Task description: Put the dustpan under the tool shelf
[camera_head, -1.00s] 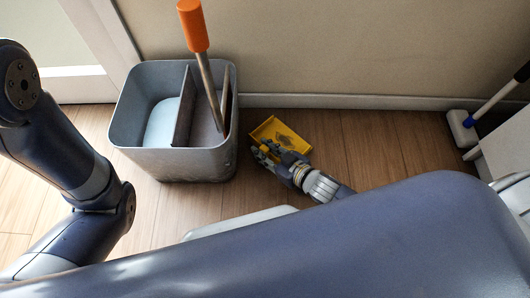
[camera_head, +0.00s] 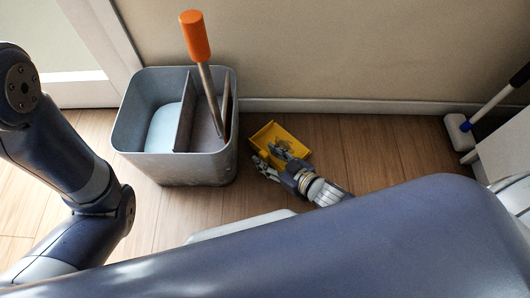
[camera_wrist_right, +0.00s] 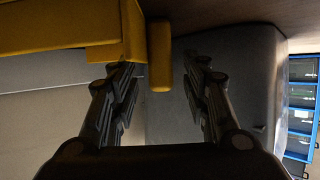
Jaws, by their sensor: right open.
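The yellow dustpan (camera_head: 292,134) lies on the wooden floor by the wall, just right of the grey bucket. My right gripper (camera_head: 268,162) is open at the near left side of the dustpan. In the right wrist view the dustpan body (camera_wrist_right: 60,25) fills the upper left. Its short yellow handle (camera_wrist_right: 161,57) shows ahead, between the lines of the two spread fingers of my right gripper (camera_wrist_right: 165,85), with gaps on both sides. My left gripper is not in view. I cannot make out the tool shelf for certain.
The grey divided bucket (camera_head: 190,168) holds an orange-handled tool (camera_head: 196,38) and stands close to my right gripper. A white-headed brush (camera_head: 460,130) stands by the wall at right, beside a white unit (camera_head: 508,150). Blue-edged bins (camera_wrist_right: 303,100) show in the wrist view. Floor right of the dustpan is clear.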

